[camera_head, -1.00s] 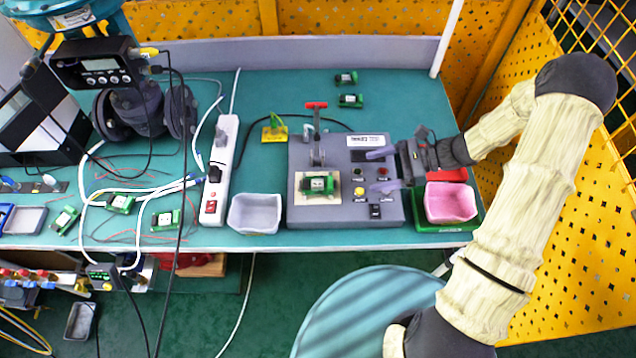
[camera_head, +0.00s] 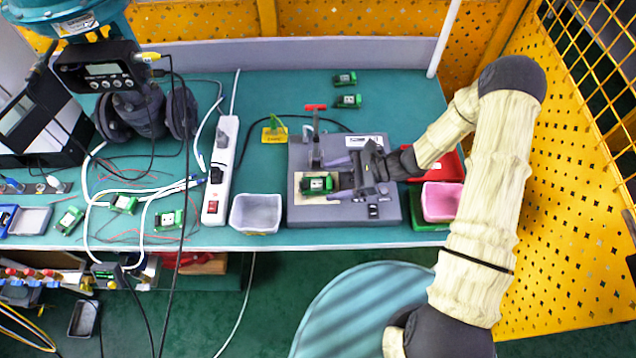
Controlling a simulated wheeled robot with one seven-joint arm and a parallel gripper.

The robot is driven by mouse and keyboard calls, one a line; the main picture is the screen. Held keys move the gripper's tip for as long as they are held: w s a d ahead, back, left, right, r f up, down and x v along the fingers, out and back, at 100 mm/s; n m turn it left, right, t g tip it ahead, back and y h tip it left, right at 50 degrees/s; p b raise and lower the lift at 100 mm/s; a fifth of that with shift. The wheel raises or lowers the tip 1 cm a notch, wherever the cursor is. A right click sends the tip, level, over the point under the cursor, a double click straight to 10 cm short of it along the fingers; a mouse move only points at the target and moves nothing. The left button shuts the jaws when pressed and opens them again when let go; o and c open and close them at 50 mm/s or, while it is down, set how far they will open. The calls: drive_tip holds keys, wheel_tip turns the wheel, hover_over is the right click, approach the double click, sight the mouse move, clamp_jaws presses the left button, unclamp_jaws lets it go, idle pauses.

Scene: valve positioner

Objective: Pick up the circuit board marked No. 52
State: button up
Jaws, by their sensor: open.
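A green circuit board (camera_head: 317,184) with dark and pale parts lies on the cream pad of the grey test fixture (camera_head: 300,214). My gripper (camera_head: 337,180) is open just right of this board, fingers pointing left toward it. I cannot tell whether the fingers overlap the board's right end. Other green boards lie on the bench: two at the back, one (camera_head: 344,79) behind another (camera_head: 348,101), and three at the left, (camera_head: 69,220) outermost, a middle one (camera_head: 123,203) and a right one (camera_head: 169,219). Their numbers are too small to read.
A red-handled toggle clamp (camera_head: 315,138) stands on the fixture behind the board. A grey bin (camera_head: 256,213) and white power strip (camera_head: 219,170) are to the left. A pink bin (camera_head: 441,202) is to the right. Cables cross the left bench; the back middle is mostly clear.

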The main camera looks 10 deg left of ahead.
sight(315, 184)
drive_tip(key=p+x, duration=0.2)
drive_tip(key=x, duration=0.3)
drive_tip(key=shift+w+a, duration=0.1)
drive_tip(key=shift+w, duration=0.05)
drive_tip(key=shift+c, duration=0.3)
drive_tip(key=c, duration=1)
